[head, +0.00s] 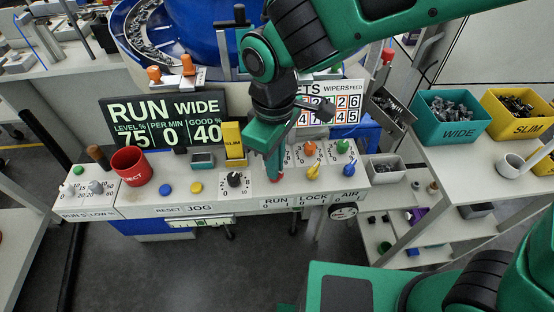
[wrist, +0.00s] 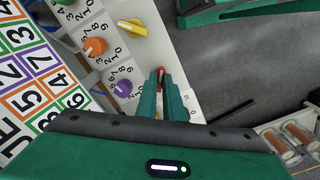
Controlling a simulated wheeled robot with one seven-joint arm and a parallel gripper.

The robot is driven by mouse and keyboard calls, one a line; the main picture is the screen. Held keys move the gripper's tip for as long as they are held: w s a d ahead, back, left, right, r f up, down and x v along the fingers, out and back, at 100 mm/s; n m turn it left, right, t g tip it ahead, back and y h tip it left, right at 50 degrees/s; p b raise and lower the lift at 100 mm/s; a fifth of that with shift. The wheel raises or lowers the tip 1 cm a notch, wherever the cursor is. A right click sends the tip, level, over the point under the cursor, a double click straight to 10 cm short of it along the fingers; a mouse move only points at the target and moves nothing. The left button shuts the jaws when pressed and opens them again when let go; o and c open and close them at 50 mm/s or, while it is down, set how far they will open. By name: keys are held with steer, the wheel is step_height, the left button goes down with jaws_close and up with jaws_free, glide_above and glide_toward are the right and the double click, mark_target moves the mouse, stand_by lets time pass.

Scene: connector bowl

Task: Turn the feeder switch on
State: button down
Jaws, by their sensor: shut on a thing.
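My gripper (head: 274,172) points down at the front of the control panel (head: 190,205), above the label RUN 0 1 (head: 275,202). A small red switch handle (wrist: 161,72) shows between my fingertips in the wrist view. My gripper (wrist: 163,92) is shut on it. My fingers hide most of the switch, and I cannot tell which mark it points to. The display board (head: 166,121) reads RUN WIDE, level 75, per min 0, good 40.
A yellow knob (head: 313,171) at LOCK and a blue knob (head: 348,171) at AIR stand just right of my gripper. Orange (wrist: 95,46) and purple (wrist: 123,88) dials sit close by. A black dial (head: 234,180) and red reject cup (head: 131,167) are to the left.

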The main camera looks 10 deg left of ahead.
steer(key=shift+w+a+r+m, duration=0.1)
steer(key=shift+w+m, duration=0.05)
steer(key=shift+m, duration=0.4)
steer(key=shift+w+r+m, duration=0.1)
steer(key=shift+w+m, duration=0.05)
steer(key=shift+m, duration=0.4)
steer(key=c, duration=1.9)
jaws_free()
steer(key=shift+f, duration=0.1)
steer(key=shift+o, duration=0.2)
steer(key=shift+s, duration=0.1)
step_height(320, 180, up, 11)
steer(key=shift+f, duration=0.15)
